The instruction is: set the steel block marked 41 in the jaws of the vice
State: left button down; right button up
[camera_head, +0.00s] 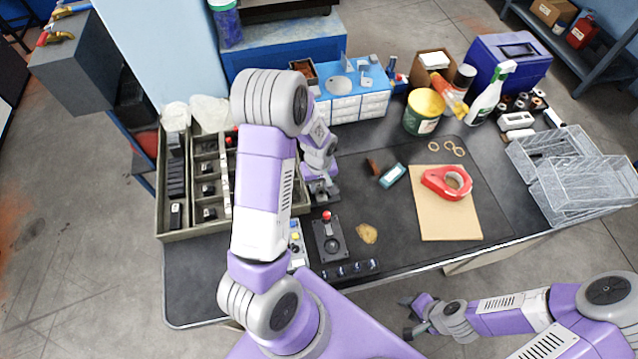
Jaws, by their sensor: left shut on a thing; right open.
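My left gripper (321,184) is low over the bench, pointing down, just right of the compartment tray. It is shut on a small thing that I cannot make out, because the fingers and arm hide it. A dark metal fixture (324,197) sits at the fingertips; it may be the vice, but its jaws are not clear. I cannot read a 41 on any block. My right gripper (414,318) is open and empty, off the front edge of the bench.
The grey tray (193,232) of dark blocks is at left, partly behind my arm. A black device with a red knob (330,238) stands in front of the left gripper. A red tape dispenser (446,183) lies on cardboard (447,225) at right. Wire baskets (585,185) are at far right.

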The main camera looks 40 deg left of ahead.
pick_arm(q)
jog(key=shift+f, duration=0.4)
jog(key=c, duration=0.7)
grip_release()
jog(key=shift+c, duration=0.2)
jog(key=shift+r+p, duration=0.55)
jog(key=shift+r, duration=3.3)
jog(key=shift+r, duration=0.1)
notch_tip(320, 180, up, 5)
jog(key=p, duration=0.4)
jog(key=shift+s+f, duration=0.1)
jog(key=shift+f, duration=0.1)
